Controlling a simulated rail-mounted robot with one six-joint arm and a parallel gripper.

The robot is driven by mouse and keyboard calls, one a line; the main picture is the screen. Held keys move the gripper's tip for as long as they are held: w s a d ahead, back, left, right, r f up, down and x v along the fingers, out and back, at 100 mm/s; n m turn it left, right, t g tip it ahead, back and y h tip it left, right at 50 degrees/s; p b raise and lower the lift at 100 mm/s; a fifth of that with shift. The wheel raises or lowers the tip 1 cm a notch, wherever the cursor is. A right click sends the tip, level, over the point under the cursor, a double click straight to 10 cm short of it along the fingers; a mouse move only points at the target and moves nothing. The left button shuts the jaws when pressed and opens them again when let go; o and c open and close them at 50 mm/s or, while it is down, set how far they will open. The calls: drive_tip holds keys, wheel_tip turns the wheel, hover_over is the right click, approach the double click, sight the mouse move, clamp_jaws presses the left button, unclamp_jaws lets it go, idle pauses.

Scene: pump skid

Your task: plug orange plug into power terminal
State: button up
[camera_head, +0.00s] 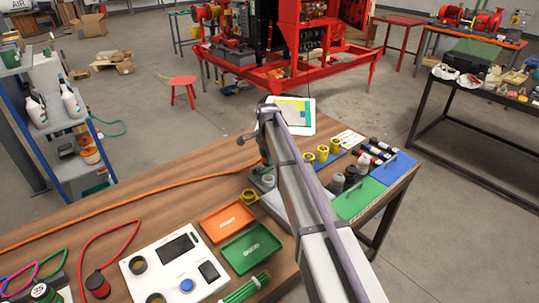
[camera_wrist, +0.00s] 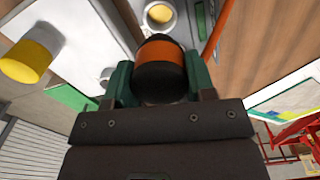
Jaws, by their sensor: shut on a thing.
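My gripper (camera_wrist: 160,82) is shut on the orange plug (camera_wrist: 160,52), which has an orange band and a black end between the green fingers. A round grey socket with a yellow inside (camera_wrist: 160,14) lies just beyond the plug in the wrist view; it looks like the power terminal. A gap shows between them in that picture, but I cannot tell the true distance. In the head view my gripper (camera_head: 265,158) is low over the grey terminal base (camera_head: 258,186), partly hidden by my arm. The orange cable (camera_head: 150,191) runs left from there across the table.
An orange tray (camera_head: 227,221), a green tray (camera_head: 250,248) and a white panel (camera_head: 172,268) lie to the left of my arm. Yellow cylinders (camera_head: 322,152), dark fittings and a green mat (camera_head: 357,201) lie to its right. A yellow ring (camera_head: 249,196) is near the base.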

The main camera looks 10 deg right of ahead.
drive_tip(key=shift+f+b, duration=2.5)
drive_tip(key=shift+f, duration=0.15)
drive_tip(key=shift+f+b, duration=1.75)
drive_tip(key=o, duration=1.1)
drive_tip(key=shift+r, duration=0.1)
wheel_tip(320, 180, up, 11)
drive_tip(key=p, duration=1.1)
